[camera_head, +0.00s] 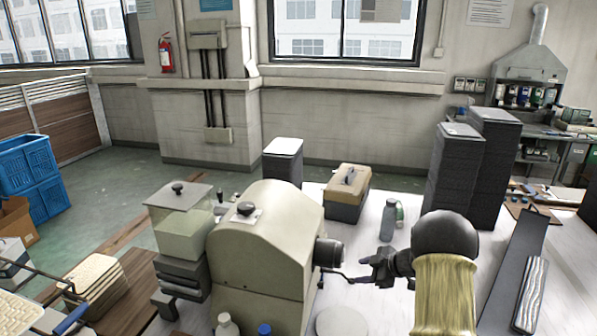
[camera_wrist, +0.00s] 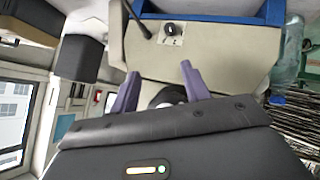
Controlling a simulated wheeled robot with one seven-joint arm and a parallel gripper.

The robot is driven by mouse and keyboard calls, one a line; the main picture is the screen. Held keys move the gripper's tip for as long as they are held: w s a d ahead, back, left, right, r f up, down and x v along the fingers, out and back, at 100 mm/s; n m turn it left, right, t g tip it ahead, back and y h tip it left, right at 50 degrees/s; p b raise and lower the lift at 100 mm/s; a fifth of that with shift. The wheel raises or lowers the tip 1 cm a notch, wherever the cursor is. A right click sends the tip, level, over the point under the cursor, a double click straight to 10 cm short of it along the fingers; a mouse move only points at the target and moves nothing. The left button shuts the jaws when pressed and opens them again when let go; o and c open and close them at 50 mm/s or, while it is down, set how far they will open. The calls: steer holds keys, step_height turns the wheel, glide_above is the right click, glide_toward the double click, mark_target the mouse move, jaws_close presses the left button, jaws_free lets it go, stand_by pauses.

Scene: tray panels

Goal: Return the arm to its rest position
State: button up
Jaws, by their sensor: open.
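My gripper (camera_head: 364,270) shows in the head view to the right of a beige rounded machine (camera_head: 262,235), above the white table. Its fingers point left toward the machine's dark round nozzle (camera_head: 328,252). In the wrist view the two purple fingers of my gripper (camera_wrist: 160,69) are spread apart, with nothing held between them. A beige machine surface with a black knob (camera_wrist: 170,30) and a blue edge lies beyond the fingers. A thin dark rod (camera_head: 336,273) runs between the nozzle and my fingers; I cannot tell whether they touch.
A grey bottle (camera_head: 388,220) stands behind my gripper. A tan-topped box (camera_head: 347,193) stands farther back. Tall dark panel stacks (camera_head: 455,175) stand at the right. A dark tray (camera_head: 514,270) lies at the front right. A pale round disc (camera_head: 341,322) is at the front.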

steer(key=s+a+r+m+t+h, duration=0.2)
steer(key=s+r+m+h, duration=0.4)
steer(key=r+m, duration=0.3)
steer(key=s+a+m+g, duration=0.3)
steer(key=s, duration=1)
steer(key=s+a+f+m+g+h, duration=0.1)
steer(key=s+a+m+g, duration=0.1)
steer(key=s, duration=1.2)
steer(key=shift+a+f+m+g, duration=0.15)
steer(key=shift+a+m+g, duration=0.25)
steer(key=shift+a+g, duration=0.65)
steer(key=shift+a, duration=0.15)
steer(key=shift+c, duration=1.2)
steer(key=shift+w, duration=0.1)
